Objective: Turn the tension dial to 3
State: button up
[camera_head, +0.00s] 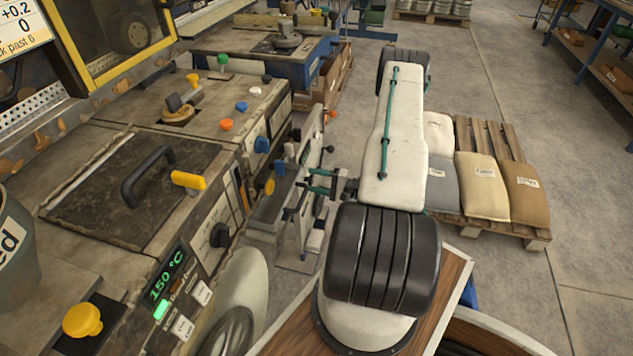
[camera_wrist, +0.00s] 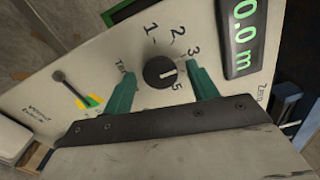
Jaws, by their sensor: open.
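The tension dial (camera_wrist: 158,72) is a round black knob on a pale panel in the wrist view. The numbers 1, 2, 3 and 5 show around it; the place between 3 and 5 is covered by a finger. A short white mark on the knob seems to point right, towards that finger. My gripper (camera_wrist: 159,69) is open, with one green finger on each side of the knob. I see gaps between the fingers and the knob. In the head view, my gripper (camera_head: 318,184) is beside the machine's right side, and the dial cannot be made out.
A green digital display (camera_wrist: 243,38) sits right of the dial. A small lever with a yellow-green base (camera_wrist: 88,101) is to its left. In the head view, a worn machine bench (camera_head: 110,185) fills the left. A pallet with sacks (camera_head: 485,185) stands on the floor at right.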

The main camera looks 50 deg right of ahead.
jog(key=v, duration=0.7)
jog(key=shift+s, duration=0.35)
jog(key=shift+d, duration=0.1)
